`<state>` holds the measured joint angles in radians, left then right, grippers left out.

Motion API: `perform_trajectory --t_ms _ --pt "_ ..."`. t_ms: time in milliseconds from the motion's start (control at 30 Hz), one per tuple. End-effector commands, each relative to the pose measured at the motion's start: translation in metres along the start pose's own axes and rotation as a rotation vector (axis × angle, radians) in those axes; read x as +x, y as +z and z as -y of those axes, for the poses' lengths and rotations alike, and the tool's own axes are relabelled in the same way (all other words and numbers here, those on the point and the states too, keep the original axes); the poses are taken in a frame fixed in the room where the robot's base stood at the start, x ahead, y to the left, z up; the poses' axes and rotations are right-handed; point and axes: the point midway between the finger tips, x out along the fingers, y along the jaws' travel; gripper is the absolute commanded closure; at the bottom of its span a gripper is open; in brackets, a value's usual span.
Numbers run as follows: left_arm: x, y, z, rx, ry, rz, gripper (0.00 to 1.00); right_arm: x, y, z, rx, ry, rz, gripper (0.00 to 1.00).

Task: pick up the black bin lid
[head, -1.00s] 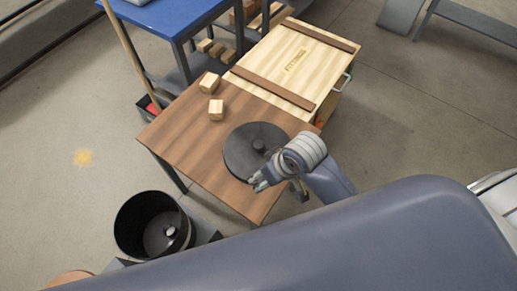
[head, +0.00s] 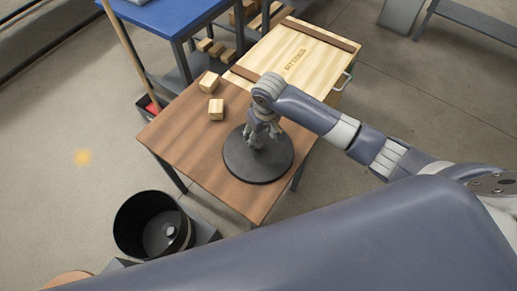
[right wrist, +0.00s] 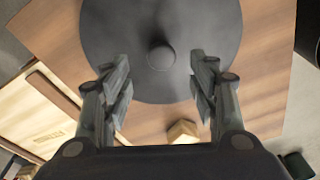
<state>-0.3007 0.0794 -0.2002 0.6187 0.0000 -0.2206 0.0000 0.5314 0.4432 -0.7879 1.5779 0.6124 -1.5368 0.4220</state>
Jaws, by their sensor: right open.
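The black bin lid (head: 258,168) is a round dark disc lying flat on the brown wooden table. In the right wrist view the lid (right wrist: 205,70) fills the upper middle, with its round knob (right wrist: 161,57) near the centre. My right gripper (head: 262,140) is over the lid and hides most of the knob in the head view. In the right wrist view the right gripper (right wrist: 161,85) is open, with its fingers on either side of the knob's line and nothing between them. My left gripper does not show.
Two small wooden blocks (head: 209,82) (head: 216,109) lie on the table (head: 185,145) behind the lid. A wooden crate (head: 295,55) marked FITTINGS stands at the back right. An open black bin (head: 133,213) stands on the floor at the left front.

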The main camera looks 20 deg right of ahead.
Motion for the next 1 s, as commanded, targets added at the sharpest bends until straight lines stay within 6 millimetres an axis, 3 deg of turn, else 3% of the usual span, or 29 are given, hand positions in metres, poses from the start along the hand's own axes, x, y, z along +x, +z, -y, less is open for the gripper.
perform_trajectory --t_ms 500,800,1000 --pt "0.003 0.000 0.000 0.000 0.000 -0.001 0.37 0.059 0.004 0.002 -0.001 0.001 0.000 0.45" --pt "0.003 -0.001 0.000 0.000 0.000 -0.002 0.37 0.063 0.003 0.002 -0.002 0.001 -0.003 0.45" --pt "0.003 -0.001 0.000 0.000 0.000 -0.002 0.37 0.062 0.003 0.002 -0.002 0.001 -0.003 0.91"
